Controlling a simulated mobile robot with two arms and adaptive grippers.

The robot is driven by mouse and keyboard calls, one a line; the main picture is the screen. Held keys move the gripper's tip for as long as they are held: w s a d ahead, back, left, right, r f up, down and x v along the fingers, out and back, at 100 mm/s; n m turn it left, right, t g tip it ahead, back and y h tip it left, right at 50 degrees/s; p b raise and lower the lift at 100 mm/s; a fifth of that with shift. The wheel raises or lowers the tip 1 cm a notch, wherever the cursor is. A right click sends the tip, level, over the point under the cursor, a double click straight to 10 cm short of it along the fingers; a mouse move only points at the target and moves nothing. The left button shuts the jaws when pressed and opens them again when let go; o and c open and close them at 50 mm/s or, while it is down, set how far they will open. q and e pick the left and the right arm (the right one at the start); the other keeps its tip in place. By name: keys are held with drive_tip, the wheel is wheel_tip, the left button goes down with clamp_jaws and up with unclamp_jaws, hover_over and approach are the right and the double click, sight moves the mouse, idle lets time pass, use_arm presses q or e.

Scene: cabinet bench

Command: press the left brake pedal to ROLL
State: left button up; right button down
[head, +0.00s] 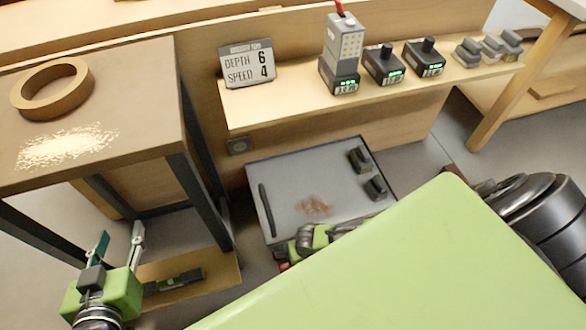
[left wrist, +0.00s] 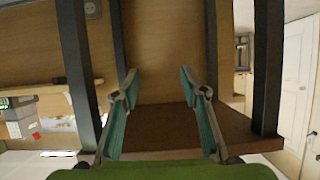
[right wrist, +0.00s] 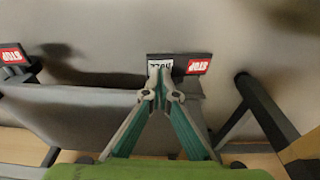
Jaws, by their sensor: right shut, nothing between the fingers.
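In the right wrist view a dark brake pedal carries a white pad (right wrist: 159,63) with inverted lettering, partly covered, and a red STOP pad (right wrist: 198,64) to its right. My right gripper (right wrist: 159,70) is shut and empty, its fingertips over the white pad. I cannot tell whether they touch it. Another pedal with a red STOP pad (right wrist: 13,56) shows at the left edge. In the head view my right gripper is low at the grey cart's (head: 330,170) near left corner, partly hidden. My left gripper (head: 121,233) is open and empty beside the wooden table.
The wooden table (head: 140,75) with a ring (head: 52,90) stands at the left. A shelf (head: 290,105) with a depth and speed sign (head: 247,64) and several dark devices runs behind the cart. My green body covers the lower right.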

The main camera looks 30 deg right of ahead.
use_arm(q)
drive_tip(key=shift+w+d+r+t, duration=0.2)
drive_tip(key=shift+w+r+t, duration=0.15)
drive_tip(key=shift+r, duration=0.4)
use_arm(e)
drive_tip(key=shift+f, duration=0.25)
